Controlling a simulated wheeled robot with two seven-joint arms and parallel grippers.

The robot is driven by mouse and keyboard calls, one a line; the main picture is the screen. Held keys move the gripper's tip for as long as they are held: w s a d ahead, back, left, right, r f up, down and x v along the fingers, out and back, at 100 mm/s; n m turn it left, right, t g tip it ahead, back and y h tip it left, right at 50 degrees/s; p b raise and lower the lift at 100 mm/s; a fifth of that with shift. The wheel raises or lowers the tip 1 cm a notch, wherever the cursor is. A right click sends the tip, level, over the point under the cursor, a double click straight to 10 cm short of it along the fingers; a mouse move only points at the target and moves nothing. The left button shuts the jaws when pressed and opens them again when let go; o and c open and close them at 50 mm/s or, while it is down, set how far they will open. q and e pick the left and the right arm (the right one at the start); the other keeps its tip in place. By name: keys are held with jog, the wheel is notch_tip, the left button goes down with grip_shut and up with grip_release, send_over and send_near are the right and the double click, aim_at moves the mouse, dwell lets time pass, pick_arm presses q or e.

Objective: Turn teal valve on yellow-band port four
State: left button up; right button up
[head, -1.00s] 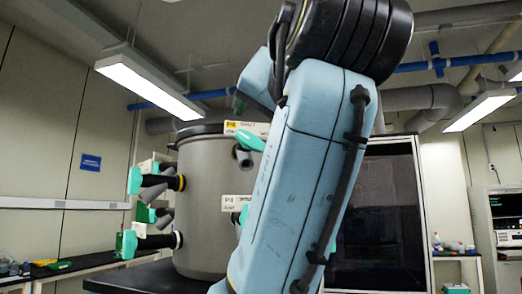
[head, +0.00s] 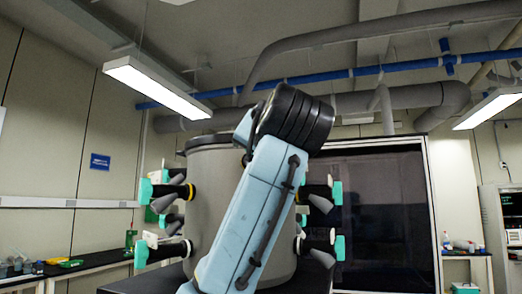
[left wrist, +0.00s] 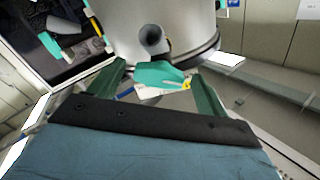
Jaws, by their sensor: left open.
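A grey drum (head: 212,165) carries side ports with teal valves. In the head view, the upper left port has a yellow band (head: 192,190) and a teal valve (head: 146,190); the upper right port also shows a yellow band (head: 303,194) and a teal valve (head: 337,193). Port numbers are not readable. My blue arm covers the drum's front and hides my left gripper there. In the left wrist view, my left gripper (left wrist: 157,82) is open, its green fingers either side of a teal valve handle (left wrist: 158,73) on a dark port stub. Contact cannot be told. My right gripper is not in view.
Lower ports with teal valves project on the left (head: 141,253) and right (head: 339,247). The drum stands on a black-topped table (head: 140,284). A dark-glass cabinet (head: 385,210) stands behind on the right. A side bench with small items runs along the left wall.

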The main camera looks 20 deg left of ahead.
pick_arm(q)
jog(key=c, duration=1)
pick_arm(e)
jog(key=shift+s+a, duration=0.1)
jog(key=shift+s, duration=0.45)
pick_arm(q)
jog(key=m, duration=1.1)
jog(key=shift+a+r+m, duration=0.15)
jog(key=shift+a+m, duration=0.05)
jog(key=shift+m, duration=0.1)
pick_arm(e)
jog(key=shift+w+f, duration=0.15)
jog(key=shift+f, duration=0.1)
pick_arm(q)
jog(key=o, duration=1)
jog(key=shift+s, duration=0.1)
